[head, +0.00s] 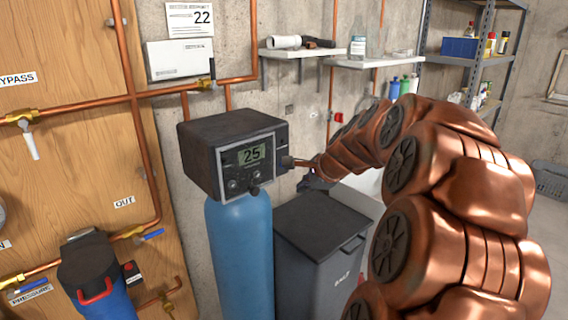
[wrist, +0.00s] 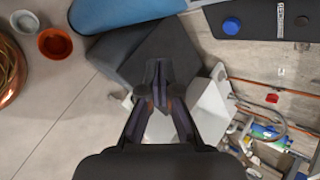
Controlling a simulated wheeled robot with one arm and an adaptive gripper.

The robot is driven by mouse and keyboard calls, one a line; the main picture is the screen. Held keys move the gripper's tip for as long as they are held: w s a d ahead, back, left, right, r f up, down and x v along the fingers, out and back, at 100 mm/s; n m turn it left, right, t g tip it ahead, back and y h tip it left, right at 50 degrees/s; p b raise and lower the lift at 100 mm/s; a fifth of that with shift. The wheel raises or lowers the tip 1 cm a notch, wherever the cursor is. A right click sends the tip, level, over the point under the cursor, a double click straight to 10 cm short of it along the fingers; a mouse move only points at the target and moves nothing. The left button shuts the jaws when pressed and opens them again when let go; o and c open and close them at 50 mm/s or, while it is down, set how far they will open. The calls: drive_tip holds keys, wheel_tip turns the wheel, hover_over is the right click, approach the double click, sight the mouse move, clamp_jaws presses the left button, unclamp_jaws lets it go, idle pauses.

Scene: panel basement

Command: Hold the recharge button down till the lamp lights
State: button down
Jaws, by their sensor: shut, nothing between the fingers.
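The dark control head (head: 232,150) sits on a blue tank (head: 240,245). Its front has a display (head: 251,155) reading 25 and small controls below. In the wrist view, a dark panel (wrist: 262,12) at the top right carries a round blue button (wrist: 231,26), pale lettering and a small dark round spot (wrist: 303,19). I cannot read the lettering or tell whether that spot is the lamp. My gripper (head: 312,183), partly hidden by my arm, is right of the control head. In the wrist view its fingers (wrist: 158,70) are shut and empty, apart from the blue button.
A dark lidded bin (head: 320,235) stands beside the tank, below my gripper. Copper pipes (head: 135,95) run over the wooden board at left. Wall shelves (head: 370,62) hold bottles at the back. Two small bowls (wrist: 55,43) are on the floor in the wrist view.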

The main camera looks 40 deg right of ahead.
drive_tip(key=d, duration=0.1)
drive_tip(key=d+m, duration=0.1)
drive_tip(key=s+d+r, duration=0.1)
drive_tip(key=shift+d+m+h, duration=0.3)
drive_tip(key=shift+d+m, duration=0.05)
drive_tip(key=shift+m, duration=0.05)
drive_tip(key=shift+w, duration=0.2)
drive_tip(key=w+p, duration=0.2)
drive_tip(key=w, duration=0.6)
drive_tip(key=shift+w, duration=0.3)
drive_tip(key=shift+w+p, duration=0.15)
drive_tip(key=shift+p, duration=0.25)
idle(0.8)
drive_tip(key=shift+w, duration=0.25)
